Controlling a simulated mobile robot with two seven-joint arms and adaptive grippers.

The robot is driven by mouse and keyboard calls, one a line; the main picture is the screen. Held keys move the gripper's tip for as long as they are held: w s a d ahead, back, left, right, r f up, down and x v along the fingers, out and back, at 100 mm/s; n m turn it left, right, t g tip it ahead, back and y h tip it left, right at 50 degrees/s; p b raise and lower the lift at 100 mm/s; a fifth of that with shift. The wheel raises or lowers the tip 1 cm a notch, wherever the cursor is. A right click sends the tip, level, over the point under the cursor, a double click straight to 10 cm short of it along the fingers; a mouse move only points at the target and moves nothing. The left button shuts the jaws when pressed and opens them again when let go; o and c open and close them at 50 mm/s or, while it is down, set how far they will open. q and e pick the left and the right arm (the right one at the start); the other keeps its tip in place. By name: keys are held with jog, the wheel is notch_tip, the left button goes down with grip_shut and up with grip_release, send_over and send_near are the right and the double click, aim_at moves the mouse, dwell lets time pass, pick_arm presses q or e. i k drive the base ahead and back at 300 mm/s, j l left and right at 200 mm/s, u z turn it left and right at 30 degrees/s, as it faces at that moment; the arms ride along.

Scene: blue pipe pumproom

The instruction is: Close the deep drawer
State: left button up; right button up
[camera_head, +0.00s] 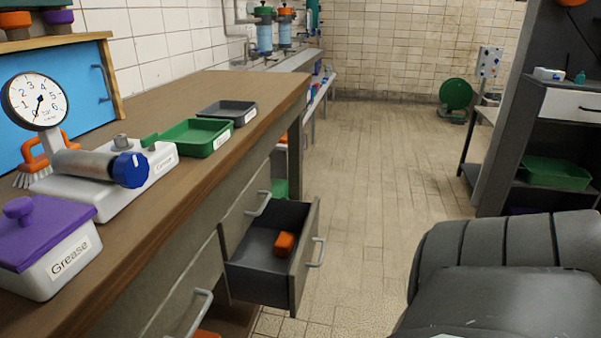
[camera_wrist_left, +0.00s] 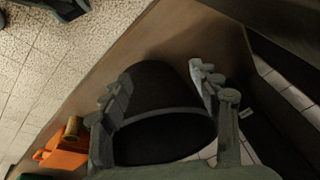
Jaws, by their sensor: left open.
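An open drawer (camera_head: 308,262) juts out from the wooden workbench (camera_head: 215,90) in the head view. Its grey front has a metal bar handle (camera_head: 317,252). A small orange thing (camera_head: 285,244) lies inside it. More of the bench's drawer fronts show beside it, one with a handle (camera_head: 262,203) and one nearer with a handle (camera_head: 200,312). My left gripper (camera_wrist_left: 162,78) shows only in the left wrist view, with its fingers spread apart. A dark rounded shape fills the space between and behind them; I cannot tell what it is. My right gripper is out of view.
The bench top holds a grease box (camera_head: 50,250), a pressure gauge (camera_head: 36,105), a green tray (camera_head: 195,137) and a dark tray (camera_head: 228,112). The tiled floor (camera_head: 375,180) right of the drawer is clear. A dark shelf (camera_head: 545,140) stands at the right. An orange object (camera_wrist_left: 62,152) shows in the wrist view.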

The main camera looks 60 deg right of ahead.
aim_at(254, 275)
jog(key=l+z, duration=0.15)
jog(key=z, duration=0.3)
jog(key=l+z, duration=0.15)
jog(key=z, duration=0.25)
jog(key=i+l+z, duration=0.1)
jog(key=z, duration=0.35)
jog(key=i+l+z, duration=0.1)
jog(key=z, duration=0.35)
jog(key=k+j, duration=0.3)
jog(key=k+z, duration=0.05)
